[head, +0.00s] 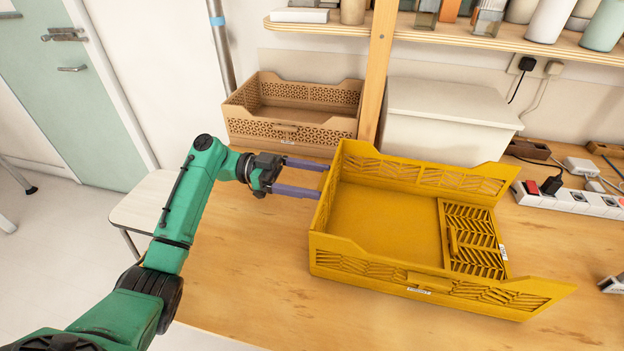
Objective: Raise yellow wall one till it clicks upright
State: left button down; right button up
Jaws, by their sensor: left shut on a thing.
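A yellow folding crate (385,222) stands on the wooden table. Its back wall (415,173), front wall (430,284) and left end wall (325,205) are upright. The slatted right end wall (475,240) lies folded down flat on the crate floor, with a small label at its right edge. I cannot tell from a mark which wall is number one. My left gripper (324,180) comes in from the left, its two purple fingers reaching the crate's left end wall, shut on it. The fingertips' exact hold is hard to see. My right gripper is not in view.
A brown crate (290,132) and a white lidded box (445,120) stand behind. A power strip (570,200) with plugs lies to the right. A shelf (490,40) on a wooden post (378,75) hangs above. The table's front left is clear.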

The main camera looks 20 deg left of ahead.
pick_arm(q)
grip_release()
jog(key=a+b, duration=0.5)
jog(key=a, duration=0.9)
jog(key=shift+s+a+f, duration=0.15)
jog(key=shift+a, duration=0.1)
jog(key=shift+a, duration=0.1)
